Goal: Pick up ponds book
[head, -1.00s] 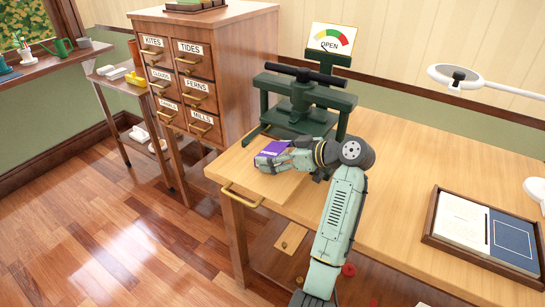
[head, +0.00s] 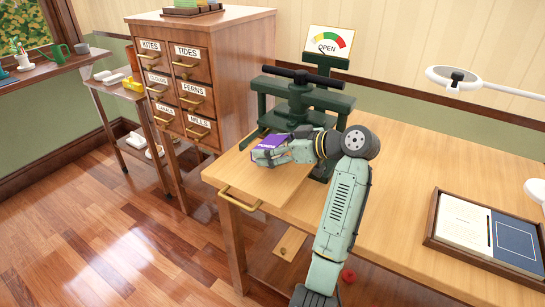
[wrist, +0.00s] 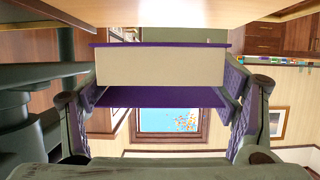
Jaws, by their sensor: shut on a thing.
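The ponds book is purple with pale page edges; in the head view the book (head: 270,142) shows at the end of my arm, with lettering on its purple face. My gripper (head: 285,150) is shut on it, at the left end of the wooden table in front of the green press. In the wrist view the book (wrist: 160,68) lies between the two fingers of my gripper (wrist: 165,100), with its pale page block facing the camera. I cannot tell how far the book is above the table top.
A green press (head: 300,105) stands behind my gripper, with an OPEN gauge (head: 330,42) behind it. A labelled drawer cabinet (head: 200,70) stands at left. A tray (head: 488,235) with papers and a white lamp (head: 455,78) are at right. The table middle is clear.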

